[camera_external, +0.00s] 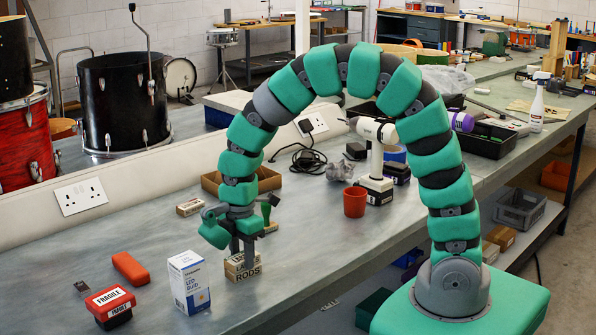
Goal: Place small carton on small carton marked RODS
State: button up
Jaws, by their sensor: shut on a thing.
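The small carton marked RODS (247,273) stands on the grey bench near its front edge, with its dark lettering facing the camera. My gripper (243,257) points straight down over it and is shut on a small tan carton (233,261). The held carton is directly above the RODS carton, and the two look stacked. I cannot tell whether it rests fully on the lower one. My fingers hide part of the held carton.
A white LED bulb box (189,283) stands close on the left. Beyond it are a red case (131,268) and a red FRAGILE box (110,306). Behind are another small carton (190,207), an open brown tray (211,184) and a red cup (355,202).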

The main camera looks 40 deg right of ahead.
aim_at(242, 256)
jog(key=shift+f, duration=0.15)
jog(key=o, duration=1)
notch_tip(242, 256, up, 12)
jog(key=shift+r, duration=0.15)
